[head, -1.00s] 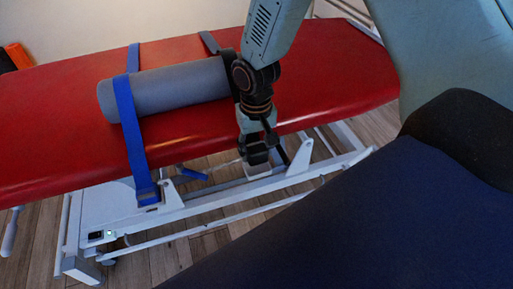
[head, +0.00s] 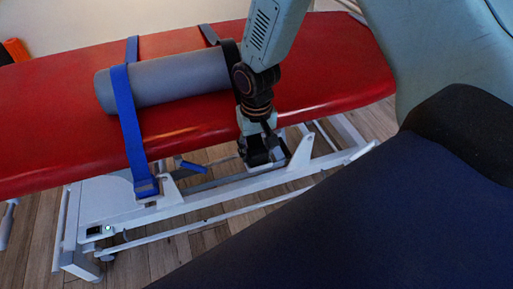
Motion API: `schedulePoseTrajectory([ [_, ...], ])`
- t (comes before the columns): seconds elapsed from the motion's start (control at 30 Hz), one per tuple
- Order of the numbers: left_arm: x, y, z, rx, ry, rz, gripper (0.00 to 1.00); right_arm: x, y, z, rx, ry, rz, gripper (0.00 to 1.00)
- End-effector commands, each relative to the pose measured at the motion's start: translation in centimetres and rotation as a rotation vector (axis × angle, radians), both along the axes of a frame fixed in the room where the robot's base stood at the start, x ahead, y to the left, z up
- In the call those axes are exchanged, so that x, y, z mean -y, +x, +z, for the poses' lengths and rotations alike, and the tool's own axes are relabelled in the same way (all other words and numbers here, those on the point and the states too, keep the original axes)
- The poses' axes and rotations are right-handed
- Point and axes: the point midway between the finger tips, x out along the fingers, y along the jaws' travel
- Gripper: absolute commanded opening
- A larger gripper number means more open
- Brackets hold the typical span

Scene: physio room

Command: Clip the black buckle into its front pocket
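My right gripper (head: 259,154) points down at the near side of the red couch, just over its white frame. Its dark fingers are small and dark in the head view, so I cannot tell their opening. A black strap (head: 209,35) comes over the couch from the far side and passes behind my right arm at the bolster's right end. The black buckle cannot be made out apart from the dark fingers. The front pocket is not clearly visible; the gripper covers that part of the frame. My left gripper is out of view.
A grey bolster (head: 165,84) lies on the red couch (head: 335,62). A blue strap (head: 128,115) crosses it and runs down to a buckle (head: 146,188) at the white frame (head: 205,205). A loose blue end (head: 192,166) shows under the couch.

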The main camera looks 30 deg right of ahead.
Motion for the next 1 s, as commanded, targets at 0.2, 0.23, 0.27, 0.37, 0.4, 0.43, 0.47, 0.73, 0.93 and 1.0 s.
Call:
schedulePoseTrajectory([
  [0.2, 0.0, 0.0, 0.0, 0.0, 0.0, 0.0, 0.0, 0.0, 0.0, 0.0, 0.0, 0.0, 0.0, 0.71],
  [0.23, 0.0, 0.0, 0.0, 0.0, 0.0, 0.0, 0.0, 0.0, 0.0, 0.0, 0.0, 0.0, 0.0, 0.74],
  [0.27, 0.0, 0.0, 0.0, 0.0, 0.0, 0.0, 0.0, 0.0, 0.0, 0.0, 0.0, 0.0, 0.0, 0.75],
  [0.37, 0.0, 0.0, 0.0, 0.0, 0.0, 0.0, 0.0, 0.0, 0.0, 0.0, 0.0, 0.0, 0.0, 0.75],
  [0.4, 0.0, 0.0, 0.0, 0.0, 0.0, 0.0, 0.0, 0.0, 0.0, 0.0, 0.0, 0.0, 0.0, 0.75],
  [0.43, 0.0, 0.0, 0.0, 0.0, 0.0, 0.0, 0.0, 0.0, 0.0, 0.0, 0.0, 0.0, 0.0, 0.75],
  [0.47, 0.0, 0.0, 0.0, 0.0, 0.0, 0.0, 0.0, 0.0, 0.0, 0.0, 0.0, 0.0, 0.0, 0.75],
  [0.73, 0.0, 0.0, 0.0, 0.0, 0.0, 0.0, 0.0, 0.0, 0.1, 1.9, 0.004, 0.0, -0.001, 0.75],
  [0.93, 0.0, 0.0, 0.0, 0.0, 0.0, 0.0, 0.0, 0.0, 0.2, 5.9, 0.006, 0.001, 0.0, 0.75],
  [1.0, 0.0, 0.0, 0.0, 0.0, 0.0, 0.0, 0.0, 0.0, 0.1, 7.4, 0.005, 0.001, 0.0, 0.75],
])
